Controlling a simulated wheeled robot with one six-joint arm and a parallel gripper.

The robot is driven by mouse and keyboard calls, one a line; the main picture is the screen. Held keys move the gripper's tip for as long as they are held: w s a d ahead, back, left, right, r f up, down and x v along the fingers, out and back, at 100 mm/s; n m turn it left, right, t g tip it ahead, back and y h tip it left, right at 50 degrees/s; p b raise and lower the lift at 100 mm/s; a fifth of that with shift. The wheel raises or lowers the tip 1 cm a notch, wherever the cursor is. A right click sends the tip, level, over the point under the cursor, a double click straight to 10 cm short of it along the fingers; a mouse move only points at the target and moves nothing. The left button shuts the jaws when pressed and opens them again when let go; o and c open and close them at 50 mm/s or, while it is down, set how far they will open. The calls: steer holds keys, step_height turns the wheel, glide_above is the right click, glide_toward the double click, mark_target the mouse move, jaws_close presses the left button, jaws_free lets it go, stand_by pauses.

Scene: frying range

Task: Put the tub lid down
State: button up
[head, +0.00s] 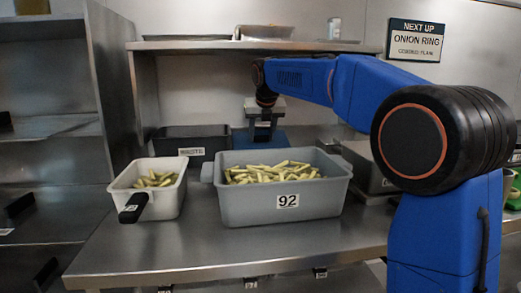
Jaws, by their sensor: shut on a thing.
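The large grey tub (238,205), labelled 92, stands on the steel counter with its top uncovered and holds many pale cut fries (275,172). My gripper (263,133) points down behind the tub, towards the back of the counter. It is shut on a blue piece (292,138), which I take to be the tub lid. The tub's far rim hides its lower part, so I cannot tell whether it touches the counter.
A white fry basket (160,200) with a black handle and some fries stands left of the tub. A dark bin (190,134) labelled WASTE is behind it. A grey container (365,165) stands at the right, partly behind my arm. A shelf (200,45) runs above. The front counter strip (215,250) is clear.

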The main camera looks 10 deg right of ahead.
mark_target(260, 142)
steer(key=shift+w+f, duration=0.2)
steer(key=shift+f, duration=0.5)
steer(key=shift+w+f, duration=0.25)
steer(key=shift+f, duration=0.45)
steer(key=shift+w+f, duration=0.2)
steer(key=shift+f, duration=0.5)
steer(key=shift+w+r, duration=0.1)
steer(key=shift+r, duration=0.05)
steer(key=shift+w+g, duration=0.3)
steer(key=shift+g, duration=0.4)
steer(key=shift+w+g, duration=0.25)
steer(key=shift+g, duration=0.45)
steer(key=shift+w+r+g, duration=0.1)
steer(key=shift+w+g, duration=0.05)
steer(key=shift+g, duration=0.15)
steer(key=shift+f, duration=1.4)
steer(key=o, duration=1.2)
steer(key=shift+f, duration=0.1)
